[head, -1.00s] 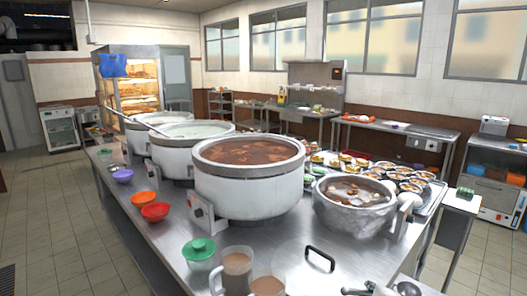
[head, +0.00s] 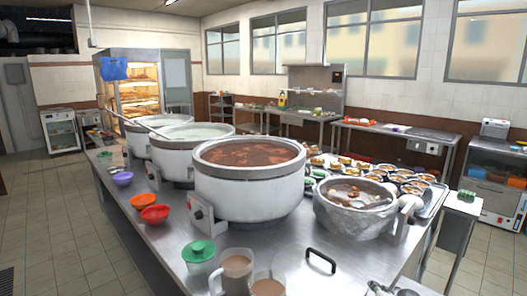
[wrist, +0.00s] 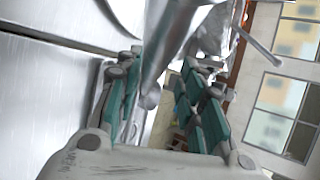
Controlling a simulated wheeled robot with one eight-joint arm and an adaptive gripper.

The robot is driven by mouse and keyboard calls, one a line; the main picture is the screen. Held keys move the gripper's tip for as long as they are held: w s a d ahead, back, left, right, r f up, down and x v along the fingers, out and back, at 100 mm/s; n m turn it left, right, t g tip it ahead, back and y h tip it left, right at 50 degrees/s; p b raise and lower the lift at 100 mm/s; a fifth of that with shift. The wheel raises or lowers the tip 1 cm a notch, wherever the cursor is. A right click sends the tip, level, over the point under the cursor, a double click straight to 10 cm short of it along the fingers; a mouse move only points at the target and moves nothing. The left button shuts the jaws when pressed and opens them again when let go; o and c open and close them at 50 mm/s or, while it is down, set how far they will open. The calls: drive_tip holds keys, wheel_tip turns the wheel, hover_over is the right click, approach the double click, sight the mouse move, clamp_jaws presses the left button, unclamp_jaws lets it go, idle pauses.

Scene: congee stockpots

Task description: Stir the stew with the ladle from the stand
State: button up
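A large white stockpot (head: 248,192) holds brown stew (head: 250,153) in the middle of the head view. To its right, a smaller silver pot (head: 345,222) holds brownish broth with pieces in it. In the wrist view my gripper (wrist: 162,112) has its teal-padded fingers apart. A shiny metal rod (wrist: 170,45) with a rounded end runs between the fingers or just in front of them; it may be the ladle's handle. I cannot tell whether the pads touch it. The ladle's bowl and its stand cannot be made out. The stew is apart from my gripper.
Two more white pots (head: 192,158) stand behind on the left. A black handle (head: 321,260) lies near the front. Trays of small bowls (head: 405,182) stand behind the silver pot.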

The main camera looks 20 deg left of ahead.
drive_tip(key=v, duration=0.7)
drive_tip(key=shift+s, duration=0.3)
drive_tip(key=shift+r, duration=0.15)
drive_tip(key=shift+d, duration=0.1)
drive_tip(key=s+d+r+n+g, duration=0.2)
drive_tip(key=s+d+n, duration=0.2)
drive_tip(key=s+n, duration=0.3)
drive_tip(key=s+d+r+n+g, duration=0.2)
drive_tip(key=s+d+n, duration=0.2)
drive_tip(key=n, duration=1)
drive_tip(key=s, duration=0.3)
drive_tip(key=shift+d+r+g, duration=0.3)
drive_tip(key=shift+d, duration=0.05)
